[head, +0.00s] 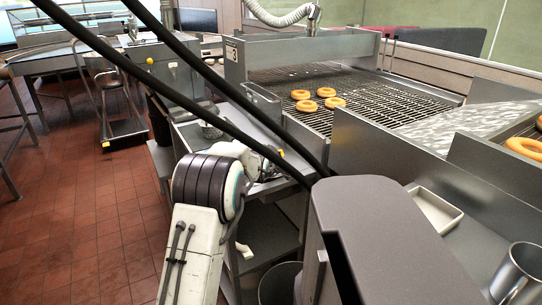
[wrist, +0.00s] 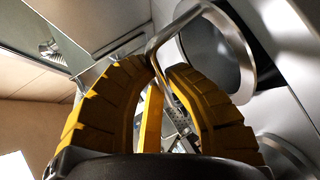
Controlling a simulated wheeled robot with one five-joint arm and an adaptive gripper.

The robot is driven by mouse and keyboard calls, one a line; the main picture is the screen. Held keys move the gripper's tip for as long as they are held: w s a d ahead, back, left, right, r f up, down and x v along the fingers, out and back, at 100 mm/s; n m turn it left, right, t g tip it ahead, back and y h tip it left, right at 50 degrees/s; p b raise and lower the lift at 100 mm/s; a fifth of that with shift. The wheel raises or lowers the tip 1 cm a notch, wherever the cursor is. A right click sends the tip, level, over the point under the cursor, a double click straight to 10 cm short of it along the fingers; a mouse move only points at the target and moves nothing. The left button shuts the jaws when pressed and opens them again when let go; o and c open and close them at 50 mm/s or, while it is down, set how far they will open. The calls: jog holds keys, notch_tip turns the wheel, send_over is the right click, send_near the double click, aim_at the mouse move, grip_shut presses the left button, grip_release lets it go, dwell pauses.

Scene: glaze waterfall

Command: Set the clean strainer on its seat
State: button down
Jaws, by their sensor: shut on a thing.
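The rod looks like the handle of the strainer; the strainer's body cannot be made out clearly.
A wire conveyor (head: 365,85) with several doughnuts (head: 326,92) runs behind a metal side wall. A white tray (head: 436,210) and a metal pot (head: 518,275) stand at the right. A grey bin (head: 279,284) is below the counter. Tiled floor at the left is largely clear.

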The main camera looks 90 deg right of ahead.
jog(key=shift+f+b, duration=0.45)
dwell(0.3)
jog(key=c, duration=1.2)
grip_release()
jog(key=shift+c, duration=0.2)
jog(key=v, duration=1.2)
notch_tip(320, 180, up, 10)
jog(key=p, duration=0.6)
jog(key=shift+w, duration=0.15)
